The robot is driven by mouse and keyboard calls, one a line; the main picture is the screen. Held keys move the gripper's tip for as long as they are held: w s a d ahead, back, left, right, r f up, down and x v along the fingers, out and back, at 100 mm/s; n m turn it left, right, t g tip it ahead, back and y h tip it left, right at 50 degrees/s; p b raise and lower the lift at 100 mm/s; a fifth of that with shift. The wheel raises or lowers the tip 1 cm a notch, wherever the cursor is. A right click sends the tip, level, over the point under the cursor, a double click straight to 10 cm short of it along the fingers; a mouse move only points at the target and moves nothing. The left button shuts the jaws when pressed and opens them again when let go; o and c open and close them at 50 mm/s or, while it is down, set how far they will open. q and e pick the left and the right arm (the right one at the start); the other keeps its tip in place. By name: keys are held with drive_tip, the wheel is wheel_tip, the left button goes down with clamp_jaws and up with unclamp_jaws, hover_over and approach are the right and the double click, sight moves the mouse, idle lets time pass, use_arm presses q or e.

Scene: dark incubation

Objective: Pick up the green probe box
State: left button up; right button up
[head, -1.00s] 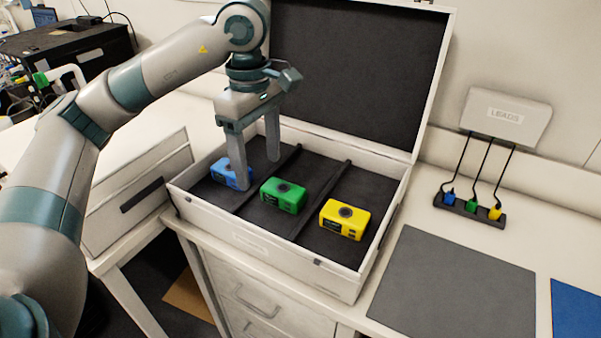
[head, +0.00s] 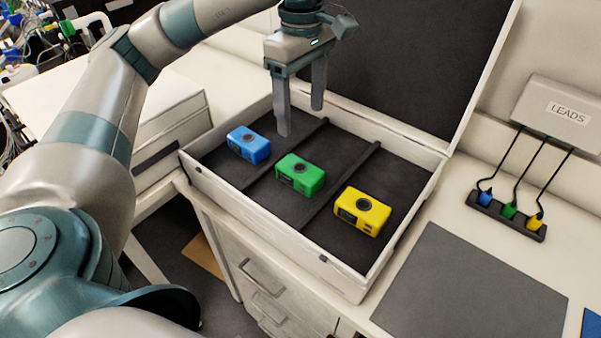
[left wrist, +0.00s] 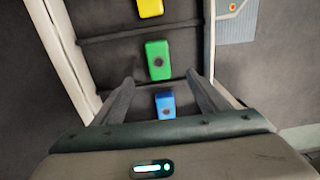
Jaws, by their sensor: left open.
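The green probe box (head: 300,175) sits in the middle compartment of the open case (head: 268,215), with a dark round spot on its top. It also shows in the left wrist view (left wrist: 158,62), beyond my fingertips. My left gripper (head: 301,120) is open and empty, pointing down above the case, behind the green box in the head view. In the left wrist view the blue probe box (left wrist: 165,104) lies between the open fingers (left wrist: 160,85), lower down. My right gripper is not in view.
The blue box (head: 249,145) and yellow box (head: 362,211) lie in the compartments either side, split by dark dividers. The raised lid stands behind. A grey mat (head: 470,285) and a lead holder (head: 507,215) lie to the right.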

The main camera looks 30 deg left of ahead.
use_arm(q)
drive_tip(key=p, duration=0.3)
hover_over(300, 168)
drive_tip(key=f, duration=1.1)
drive_tip(key=shift+s+d+f, duration=0.15)
drive_tip(key=shift+s+d, duration=0.1)
drive_tip(key=shift+d, duration=0.05)
drive_tip(key=shift+f, duration=0.45)
drive_tip(key=shift+w+a+f+p, duration=0.15)
drive_tip(key=shift+a+f+p, duration=0.05)
drive_tip(key=shift+f+p, duration=0.6)
wheel_tip(300, 168, down, 3)
drive_tip(key=shift+a+r+p, duration=0.1)
drive_tip(key=shift+a+p, duration=0.05)
drive_tip(key=shift+p, duration=0.6)
drive_tip(key=shift+w+f, duration=0.1)
drive_tip(key=shift+f, duration=0.3)
